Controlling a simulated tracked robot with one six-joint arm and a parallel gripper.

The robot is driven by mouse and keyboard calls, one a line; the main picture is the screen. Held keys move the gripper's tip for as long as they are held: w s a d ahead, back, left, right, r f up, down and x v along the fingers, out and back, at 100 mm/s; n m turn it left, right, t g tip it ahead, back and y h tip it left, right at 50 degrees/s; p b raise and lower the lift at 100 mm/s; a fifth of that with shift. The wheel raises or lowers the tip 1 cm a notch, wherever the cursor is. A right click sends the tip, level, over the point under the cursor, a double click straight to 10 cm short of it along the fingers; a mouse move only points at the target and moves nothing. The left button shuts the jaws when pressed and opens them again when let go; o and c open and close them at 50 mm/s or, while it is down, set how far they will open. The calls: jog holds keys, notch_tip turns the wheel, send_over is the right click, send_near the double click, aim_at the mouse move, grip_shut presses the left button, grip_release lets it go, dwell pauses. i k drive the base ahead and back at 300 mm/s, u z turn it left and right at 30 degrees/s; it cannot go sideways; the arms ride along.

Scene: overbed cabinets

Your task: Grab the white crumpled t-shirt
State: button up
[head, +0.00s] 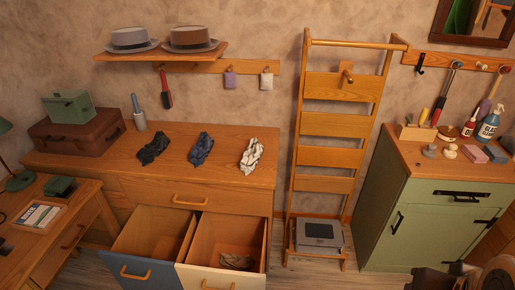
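The white crumpled t-shirt (251,155) lies on the right part of the wooden dresser top (225,178). It is a small bunched heap with dark patches or folds. A blue crumpled cloth (201,149) lies to its left, and a black crumpled cloth (154,148) lies farther left. The three heaps are apart from each other. Dark rounded parts at the bottom right corner look like part of my arm. My gripper's fingers do not show.
Two drawers below the dresser top stand open, a blue-fronted one (149,273) and a cream-fronted one (207,279); the latter holds a dark crumpled cloth (237,261). A wooden ladder rack (341,126) and green cabinet (425,223) stand right. A shelf (150,53) hangs above.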

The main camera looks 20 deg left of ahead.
aim_at(253, 153)
jog(key=i, duration=0.75)
jog(key=u, duration=3.3)
jog(key=i, duration=0.5)
jog(key=z, duration=0.05)
